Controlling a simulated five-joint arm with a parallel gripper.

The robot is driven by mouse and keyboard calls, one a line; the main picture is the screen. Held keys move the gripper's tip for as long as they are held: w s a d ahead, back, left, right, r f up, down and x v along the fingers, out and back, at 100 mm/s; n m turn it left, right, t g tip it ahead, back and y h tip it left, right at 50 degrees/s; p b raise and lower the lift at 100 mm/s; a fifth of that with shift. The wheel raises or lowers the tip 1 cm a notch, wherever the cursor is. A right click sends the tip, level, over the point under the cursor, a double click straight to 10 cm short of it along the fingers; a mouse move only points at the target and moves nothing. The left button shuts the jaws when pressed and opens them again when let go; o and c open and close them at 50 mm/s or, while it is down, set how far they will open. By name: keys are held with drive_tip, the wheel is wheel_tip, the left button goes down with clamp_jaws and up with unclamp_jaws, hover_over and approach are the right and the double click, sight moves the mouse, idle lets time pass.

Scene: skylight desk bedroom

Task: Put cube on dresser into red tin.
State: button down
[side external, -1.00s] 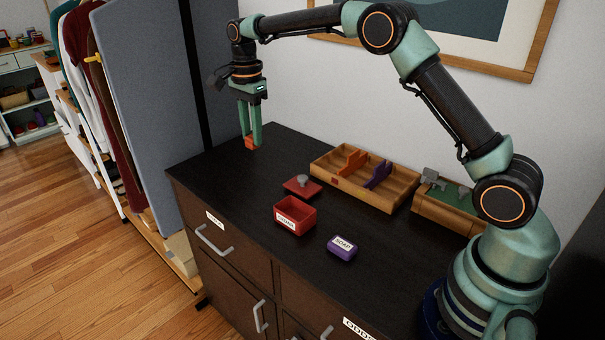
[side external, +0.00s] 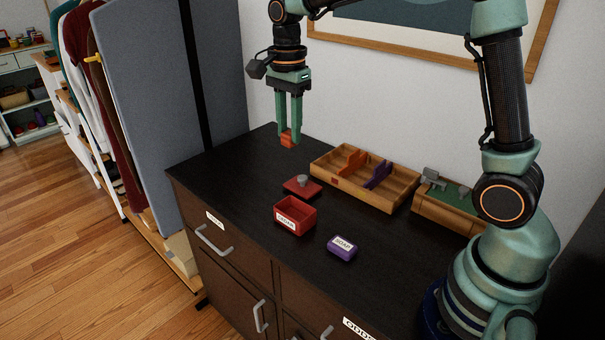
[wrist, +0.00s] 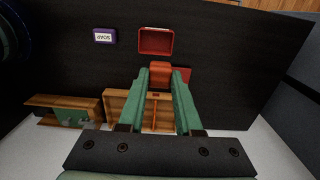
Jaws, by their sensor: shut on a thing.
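My gripper (side external: 289,134) is shut on the orange-red cube (side external: 287,140) and holds it above the dark dresser top (side external: 225,165), behind the red lid and left of the wooden tray. The cube also shows between the green fingers in the wrist view (wrist: 160,72). The red tin (side external: 295,217) stands open near the dresser's front edge, with a white label on its front. I see no object in it. It also shows in the wrist view (wrist: 156,40), beyond the cube. The tin's red lid (side external: 302,187) with a grey knob lies behind it.
A purple soap box (side external: 343,248) sits right of the tin. A wooden tray (side external: 398,186) with orange and purple dividers stands behind, and a green-topped wooden box (side external: 452,205) at its right. The dresser's left part is clear.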

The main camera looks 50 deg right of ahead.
drive_tip(key=shift+s, duration=0.35)
drive_tip(key=shift+s+f, duration=0.15)
drive_tip(key=shift+f, duration=0.15)
approach(295, 207)
drive_tip(key=s+a+f, duration=0.1)
drive_tip(key=f, duration=0.1)
drive_tip(key=a+f, duration=0.1)
drive_tip(key=f, duration=0.1)
drive_tip(key=s+f, duration=0.1)
drive_tip(key=f, duration=0.1)
drive_tip(key=shift+s+a+f, duration=0.25)
drive_tip(key=shift+s+a, duration=0.05)
drive_tip(key=shift+a, duration=0.1)
drive_tip(key=shift+f, duration=0.2)
drive_tip(key=c, duration=0.6)
unclamp_jaws()
drive_tip(key=shift+r, duration=0.1)
